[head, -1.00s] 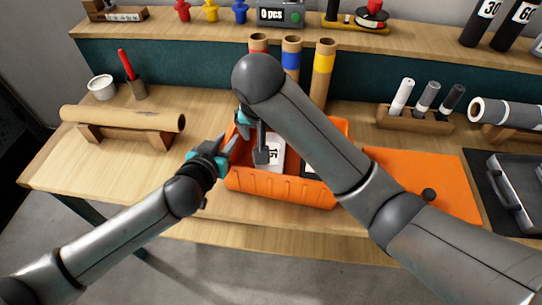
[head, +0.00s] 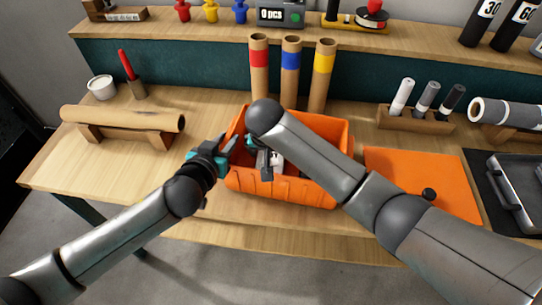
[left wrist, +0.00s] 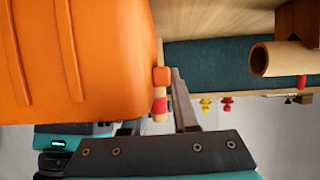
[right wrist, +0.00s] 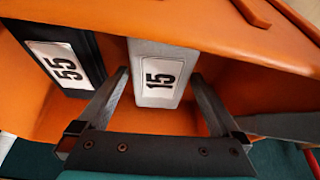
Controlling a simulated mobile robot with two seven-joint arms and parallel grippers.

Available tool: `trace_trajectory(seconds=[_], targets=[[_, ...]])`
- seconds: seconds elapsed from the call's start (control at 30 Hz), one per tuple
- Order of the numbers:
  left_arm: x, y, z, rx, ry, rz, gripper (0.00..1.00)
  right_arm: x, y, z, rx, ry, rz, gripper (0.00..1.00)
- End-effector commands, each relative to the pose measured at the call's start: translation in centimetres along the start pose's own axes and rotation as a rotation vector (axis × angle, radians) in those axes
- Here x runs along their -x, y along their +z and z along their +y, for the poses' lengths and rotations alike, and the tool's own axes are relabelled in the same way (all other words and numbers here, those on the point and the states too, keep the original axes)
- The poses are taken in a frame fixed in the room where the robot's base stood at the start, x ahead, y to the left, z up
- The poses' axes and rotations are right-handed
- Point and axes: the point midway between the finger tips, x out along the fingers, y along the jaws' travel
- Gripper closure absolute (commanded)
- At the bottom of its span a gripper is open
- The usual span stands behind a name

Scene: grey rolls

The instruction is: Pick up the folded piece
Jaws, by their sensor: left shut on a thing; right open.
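The orange crate (head: 280,190) stands near the front edge of the bench. Inside it are a light grey piece labelled 15 (right wrist: 150,100) and a black piece labelled 55 (right wrist: 88,45); I cannot tell from their shape which is folded. My right gripper (right wrist: 158,78) is open, with its fingers on either side of the light grey piece's near end; contact is unclear. In the head view this gripper (head: 264,158) is inside the crate, partly behind my right arm. My left gripper (head: 232,146) is shut on the crate's left wall, which fills much of the left wrist view (left wrist: 110,60).
A brown roll on a stand (head: 125,118) is at the left. Tubes with coloured bands (head: 290,70) stand behind the crate. The bench at front left is clear.

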Motion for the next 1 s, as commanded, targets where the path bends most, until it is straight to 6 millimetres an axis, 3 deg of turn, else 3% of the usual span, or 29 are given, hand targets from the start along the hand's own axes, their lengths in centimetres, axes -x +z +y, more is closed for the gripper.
trace_trajectory(seconds=[0.17,0.87,1.0], targets=[[0.01,0.07,0.05,0.001,0.001,-0.001,1.0,0.02,-0.01,-0.06,0.0,-0.001,0.0,0.0],[0.01,0.07,0.05,0.001,0.001,-0.001,1.0,0.04,0.0,-0.06,0.0,-0.001,0.0,0.78],[0.01,0.08,0.05,0.001,0.001,-0.002,1.0,0.08,-0.05,-0.08,0.0,-0.002,0.001,0.78]])
